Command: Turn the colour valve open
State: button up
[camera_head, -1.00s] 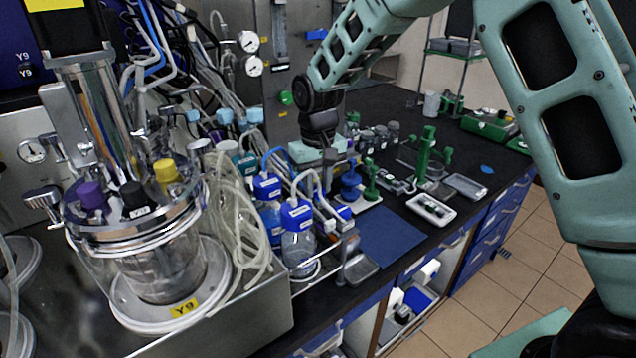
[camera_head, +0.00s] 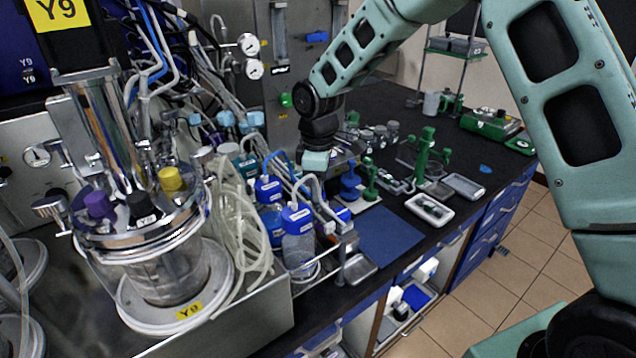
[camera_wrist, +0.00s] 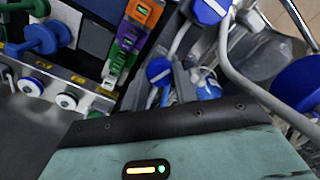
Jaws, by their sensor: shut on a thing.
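My gripper (camera_head: 316,162) points down over the bench behind the blue-capped bottles, at the end of my arm. In the wrist view its teal body with a lit bar fills the bottom, and its fingertips are hidden. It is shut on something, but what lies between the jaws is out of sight. A strip of green, orange and purple blocks (camera_wrist: 124,43) lies just beyond the gripper's dark edge in the wrist view. I cannot tell for sure whether this is the colour valve, or how far any valve is turned.
Blue-capped bottles (camera_head: 298,235) with tubes stand in a rack close to the gripper. A glass bioreactor (camera_head: 165,270) marked Y9 stands at left. Green stands (camera_head: 424,150) and trays (camera_head: 430,210) are to the right. The blue mat (camera_head: 388,234) is bare.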

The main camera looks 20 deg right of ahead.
jog(key=shift+w+n+p, duration=0.1)
jog(key=shift+n+p, duration=0.6)
jog(key=shift+n, duration=1.5)
jog(key=o, duration=1)
jog(key=shift+c, duration=0.2)
notch_tip(320, 180, up, 18)
jog(key=b, duration=0.3)
jog(key=shift+f, duration=0.25)
